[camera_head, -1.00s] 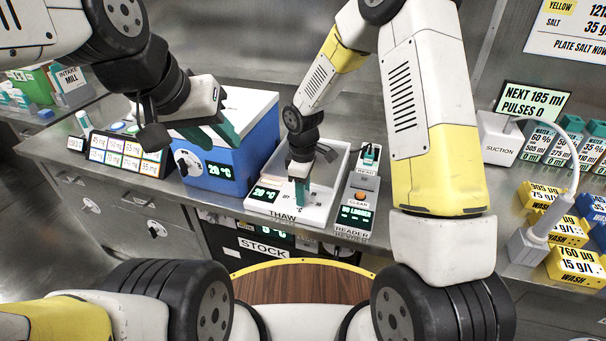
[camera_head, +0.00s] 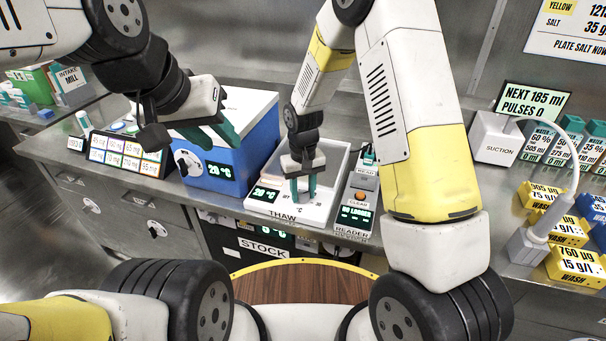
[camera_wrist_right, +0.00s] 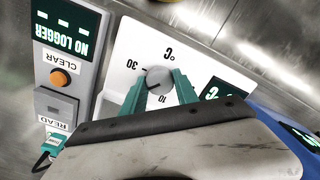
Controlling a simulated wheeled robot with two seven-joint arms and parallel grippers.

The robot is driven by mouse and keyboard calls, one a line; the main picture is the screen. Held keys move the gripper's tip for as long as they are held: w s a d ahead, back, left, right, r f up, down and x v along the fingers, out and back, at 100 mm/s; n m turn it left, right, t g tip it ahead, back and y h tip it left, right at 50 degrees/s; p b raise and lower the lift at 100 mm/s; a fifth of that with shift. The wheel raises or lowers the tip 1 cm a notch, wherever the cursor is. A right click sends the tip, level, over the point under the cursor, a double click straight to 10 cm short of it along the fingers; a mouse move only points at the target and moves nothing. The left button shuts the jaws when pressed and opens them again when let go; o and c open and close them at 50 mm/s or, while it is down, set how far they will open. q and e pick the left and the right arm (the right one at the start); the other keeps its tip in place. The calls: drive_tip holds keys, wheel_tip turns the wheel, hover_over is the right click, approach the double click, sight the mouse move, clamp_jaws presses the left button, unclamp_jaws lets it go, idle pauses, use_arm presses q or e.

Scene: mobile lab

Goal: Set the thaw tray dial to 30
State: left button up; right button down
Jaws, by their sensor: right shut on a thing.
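The white thaw tray (camera_head: 325,208), labelled THAW, stands on the bench in the head view. Its small display (camera_head: 264,194) appears to read 20 °C. My right gripper (camera_head: 300,198) points down at the tray's front panel. In the right wrist view, its teal fingers (camera_wrist_right: 160,88) are shut on the grey round dial (camera_wrist_right: 158,77), one on each side. The marks 30 and 10 show beside the dial; a dark line on it seems to lie toward 30. My left gripper (camera_head: 213,134) is open and empty, in front of the blue box.
A blue box (camera_head: 238,150) with its own dial and display stands left of the tray. The reader (camera_head: 356,205), with an orange button and a NO LOGGER display, stands close on the right. A STOCK unit (camera_head: 262,246) is below the bench edge.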

sight(303, 193)
drive_tip(key=m, duration=0.5)
drive_tip(key=shift+m, duration=0.3)
drive_tip(key=shift+w+m, duration=0.1)
drive_tip(key=shift+m, duration=2)
drive_tip(key=c, duration=0.9)
unclamp_jaws()
drive_tip(key=shift+c, duration=0.2)
drive_tip(key=shift+r, duration=3.95)
